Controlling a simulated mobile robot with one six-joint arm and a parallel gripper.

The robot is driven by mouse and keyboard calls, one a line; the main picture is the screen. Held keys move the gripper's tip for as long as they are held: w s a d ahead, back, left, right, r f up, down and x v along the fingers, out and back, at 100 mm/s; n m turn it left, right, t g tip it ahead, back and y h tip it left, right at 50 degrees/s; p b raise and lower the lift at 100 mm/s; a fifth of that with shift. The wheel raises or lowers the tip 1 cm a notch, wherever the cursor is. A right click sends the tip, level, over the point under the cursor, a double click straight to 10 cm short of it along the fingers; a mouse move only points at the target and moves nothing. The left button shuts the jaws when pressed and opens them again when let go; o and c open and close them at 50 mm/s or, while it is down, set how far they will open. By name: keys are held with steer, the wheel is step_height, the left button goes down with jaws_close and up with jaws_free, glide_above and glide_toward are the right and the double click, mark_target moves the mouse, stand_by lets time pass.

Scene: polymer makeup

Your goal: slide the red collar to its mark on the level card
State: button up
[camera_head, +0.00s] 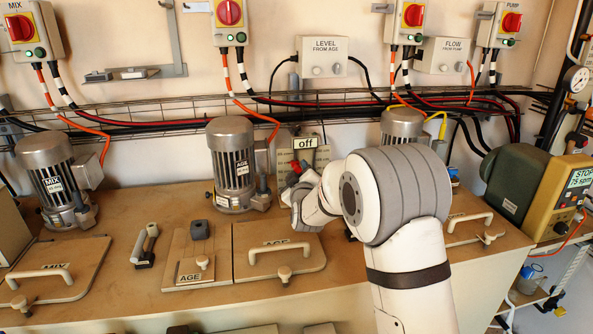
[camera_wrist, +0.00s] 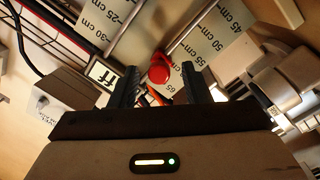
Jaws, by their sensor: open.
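The red collar (camera_wrist: 160,72) shows in the wrist view between the two dark fingers of my gripper (camera_wrist: 160,67). It appears to sit on a thin metal rod (camera_wrist: 157,35). My gripper is open; whether either finger touches the collar I cannot tell. The level card (camera_wrist: 215,38) has centimetre marks in strips on both sides of the rod, with 65 cm near the collar and 45 cm farther up. In the head view a small red patch, probably the collar (camera_head: 293,179), shows beside my wrist. My arm hides much of the card there.
A white "off" plate (camera_head: 305,143) stands close to the gripper, left of the fingers in the wrist view (camera_wrist: 103,74). The AGE motor (camera_head: 232,160) stands just left of my wrist. Lidded tanks with handles (camera_head: 280,262) lie below. Cables run along a wall tray.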

steer(key=shift+w+a, duration=0.15)
steer(key=shift+w, duration=0.6)
steer(key=shift+c, duration=0.4)
jaws_close()
